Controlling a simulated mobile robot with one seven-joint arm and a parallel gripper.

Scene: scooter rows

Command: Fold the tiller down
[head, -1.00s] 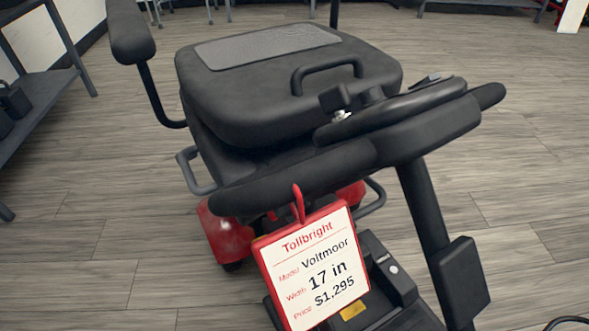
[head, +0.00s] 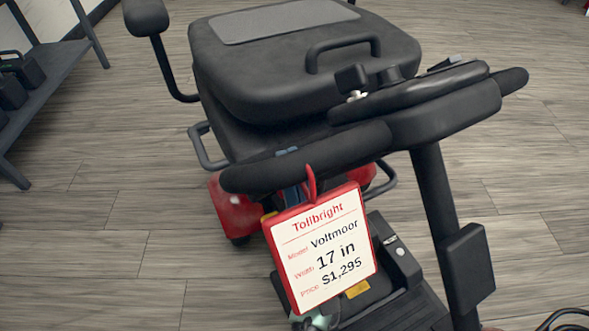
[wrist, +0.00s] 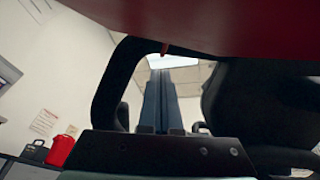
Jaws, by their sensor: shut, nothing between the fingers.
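The scooter's tiller (head: 437,195) stands up, leaning slightly, with a black handlebar (head: 305,158) and control head (head: 440,112) at its top. A red-framed price tag (head: 318,248) hangs from the handlebar by a red loop. My gripper (wrist: 160,85) shows in the wrist view as two blue-grey fingers pressed together, pointing up and empty. In the head view a small blue-grey part shows just under the handlebar, behind the tag; the rest is hidden. In the wrist view a red surface (wrist: 210,22) fills the top, very close, and a black curved bar (wrist: 112,80) is beside the fingers.
The black padded seat (head: 300,65) with its grab loop lies right behind the handlebar. An armrest (head: 146,17) is at upper left. A dark shelf (head: 45,95) stands at the left. Cables (head: 565,320) lie at lower right.

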